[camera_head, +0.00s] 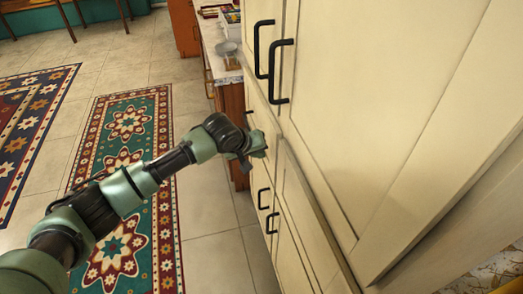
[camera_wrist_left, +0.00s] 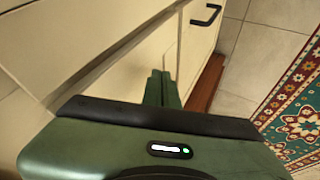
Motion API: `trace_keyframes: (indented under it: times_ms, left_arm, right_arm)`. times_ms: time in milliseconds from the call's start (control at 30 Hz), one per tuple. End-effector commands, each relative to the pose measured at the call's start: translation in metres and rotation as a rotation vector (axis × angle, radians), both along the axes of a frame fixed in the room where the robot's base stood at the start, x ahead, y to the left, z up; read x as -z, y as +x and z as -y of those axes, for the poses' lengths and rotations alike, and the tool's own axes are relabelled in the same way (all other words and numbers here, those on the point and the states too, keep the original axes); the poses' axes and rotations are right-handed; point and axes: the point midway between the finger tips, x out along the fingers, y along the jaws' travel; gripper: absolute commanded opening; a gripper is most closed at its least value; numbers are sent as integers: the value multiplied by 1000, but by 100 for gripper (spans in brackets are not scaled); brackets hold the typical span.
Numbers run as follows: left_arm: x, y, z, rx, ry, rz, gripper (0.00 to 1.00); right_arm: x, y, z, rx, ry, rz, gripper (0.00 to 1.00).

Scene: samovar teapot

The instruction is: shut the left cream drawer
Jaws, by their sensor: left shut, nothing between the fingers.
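The left cream drawer (camera_head: 258,103) is in the cream cabinet's middle band, below the tall upper doors, in the head view. A small dark handle shows at its left side, and my gripper hides part of its front. My left gripper (camera_head: 259,149) is shut and empty, with its tips at or very near the cream front; contact cannot be told. In the left wrist view its closed green fingers (camera_wrist_left: 160,88) point at a cream surface (camera_wrist_left: 128,75). How far the drawer stands out is unclear. My right gripper is not in view.
The upper doors (camera_head: 370,100) carry two black bar handles (camera_head: 279,70) above my gripper. Lower doors with black handles (camera_head: 264,199) are below it. A counter (camera_head: 222,62) with small items stands beyond. Patterned rugs (camera_head: 125,190) lie on the open tiled floor at left.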

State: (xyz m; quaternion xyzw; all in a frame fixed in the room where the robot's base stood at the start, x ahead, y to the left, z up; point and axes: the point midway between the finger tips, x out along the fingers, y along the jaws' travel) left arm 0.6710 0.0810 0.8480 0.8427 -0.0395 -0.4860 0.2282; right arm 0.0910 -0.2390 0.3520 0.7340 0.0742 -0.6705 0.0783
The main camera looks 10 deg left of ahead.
Motion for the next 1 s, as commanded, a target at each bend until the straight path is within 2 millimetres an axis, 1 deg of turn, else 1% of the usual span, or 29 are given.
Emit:
trace_keyframes:
  times_ms: [33, 67, 233, 400, 500, 600, 733, 800, 867, 967, 1000]
  left_arm:
    - [-7, -1, -7, -4, -1, -1, 0]
    - [-11, -5, -8, 0, -2, 3, 0]
    - [-42, -26, -20, 0, 1, 4, 0]
    - [-66, -42, -29, 0, 2, 2, 0]
    - [-75, -48, -32, -1, 2, 0, 0]
    - [-79, -51, -34, -2, 2, 0, 0]
    - [-80, -52, -35, -2, 2, -1, 0]
    - [-73, -49, -36, -4, 0, -1, 0]
    - [-56, -45, -38, -6, -4, -2, 0]
    - [-5, -34, -48, -14, 0, 3, 0]
    - [21, -32, -55, -17, 9, 7, 0]
  right_arm:
    - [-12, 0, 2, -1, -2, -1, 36]
    - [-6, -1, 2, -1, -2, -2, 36]
    - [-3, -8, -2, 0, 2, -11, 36]
    - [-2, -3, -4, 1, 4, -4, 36]
    - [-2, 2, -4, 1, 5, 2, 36]
    - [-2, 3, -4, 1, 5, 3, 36]
    - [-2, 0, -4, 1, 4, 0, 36]
    - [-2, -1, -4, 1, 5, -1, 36]
    - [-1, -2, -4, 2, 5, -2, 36]
    - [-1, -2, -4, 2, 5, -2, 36]
    - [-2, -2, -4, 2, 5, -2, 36]
